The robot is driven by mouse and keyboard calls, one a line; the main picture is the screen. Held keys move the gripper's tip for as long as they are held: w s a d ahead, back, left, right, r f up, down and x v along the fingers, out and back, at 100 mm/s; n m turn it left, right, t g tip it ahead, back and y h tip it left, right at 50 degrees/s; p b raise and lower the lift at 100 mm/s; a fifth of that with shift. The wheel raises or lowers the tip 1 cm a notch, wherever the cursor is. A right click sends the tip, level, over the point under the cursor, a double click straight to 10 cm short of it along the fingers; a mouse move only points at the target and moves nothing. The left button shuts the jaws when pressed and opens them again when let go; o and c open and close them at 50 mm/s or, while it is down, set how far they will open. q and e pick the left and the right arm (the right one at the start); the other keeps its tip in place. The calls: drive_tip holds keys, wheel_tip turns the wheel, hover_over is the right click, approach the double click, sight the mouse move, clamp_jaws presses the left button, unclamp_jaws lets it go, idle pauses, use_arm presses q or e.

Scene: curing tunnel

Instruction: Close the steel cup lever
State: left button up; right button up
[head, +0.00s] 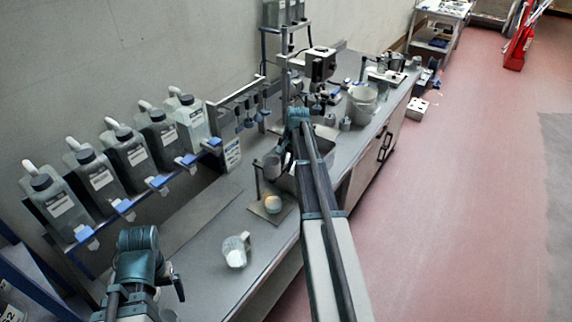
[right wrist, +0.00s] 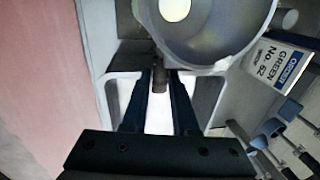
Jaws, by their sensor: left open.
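The steel cup (right wrist: 245,45) fills the top of the right wrist view as a round grey vessel with a bright spot inside. It also shows in the head view (head: 272,167), left of my right arm. Its short lever (right wrist: 159,78) sticks out from the rim toward my right gripper (right wrist: 160,84). The two dark fingertips lie close on either side of the lever and appear shut on it.
Several labelled bottles line the wall rack at left. A label box (right wrist: 284,62) sits beside the cup.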

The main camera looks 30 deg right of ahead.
drive_tip(key=o, duration=0.3)
drive_tip(key=shift+r, duration=0.1)
drive_tip(key=s+r+p, duration=0.1)
drive_tip(key=r+p, duration=0.8)
drive_tip(key=s+d+r+p, duration=0.1)
drive_tip(key=r+p, duration=0.3)
drive_tip(key=shift+s+r+p, duration=0.2)
drive_tip(key=shift+s+p, duration=0.1)
drive_tip(key=shift+f, duration=0.1)
